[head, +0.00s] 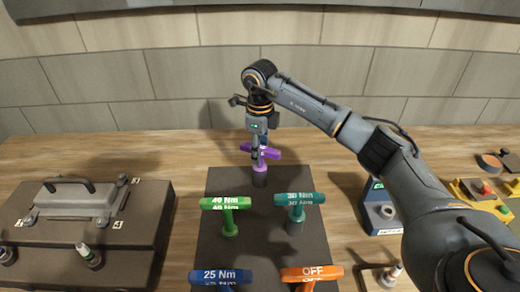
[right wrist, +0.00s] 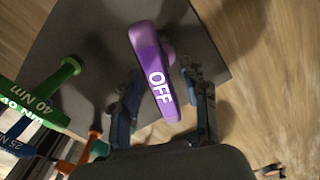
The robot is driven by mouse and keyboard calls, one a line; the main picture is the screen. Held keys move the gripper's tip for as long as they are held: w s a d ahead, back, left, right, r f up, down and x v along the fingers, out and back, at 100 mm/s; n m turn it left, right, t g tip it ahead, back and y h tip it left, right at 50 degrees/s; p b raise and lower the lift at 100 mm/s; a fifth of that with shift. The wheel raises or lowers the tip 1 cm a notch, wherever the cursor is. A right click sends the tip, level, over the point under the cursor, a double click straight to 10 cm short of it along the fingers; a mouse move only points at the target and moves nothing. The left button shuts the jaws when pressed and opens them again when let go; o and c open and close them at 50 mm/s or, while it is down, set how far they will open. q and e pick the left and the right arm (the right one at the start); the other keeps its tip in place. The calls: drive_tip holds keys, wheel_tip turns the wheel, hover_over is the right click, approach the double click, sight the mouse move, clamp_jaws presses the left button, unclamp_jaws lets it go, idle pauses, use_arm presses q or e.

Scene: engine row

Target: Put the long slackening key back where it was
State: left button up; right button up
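A purple T-handled key (head: 272,154) marked OFF stands upright at the far end of the dark mat (head: 250,250). An orange T-handled key (head: 312,273), also marked OFF, stands at the mat's near right. I cannot tell which is the long one. My right gripper (head: 258,157) points down over the purple key. In the right wrist view its fingers (right wrist: 165,105) are apart, one on each side of the purple handle (right wrist: 152,65), with gaps visible. In the head view the gripper partly hides that handle. My left gripper is not in view.
Green 40 Nm (head: 226,203), teal 30 Nm (head: 300,199) and blue 25 Nm (head: 221,276) keys stand on the mat nearby. A grey engine block (head: 85,215) is at left, a blue device (head: 380,212) at right. Wood behind the mat is mostly clear, up to the tiled wall.

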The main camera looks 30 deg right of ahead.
drive_tip(key=shift+r, duration=0.25)
wheel_tip(320, 180, up, 12)
drive_tip(key=b, duration=0.2)
drive_tip(key=shift+f, duration=0.15)
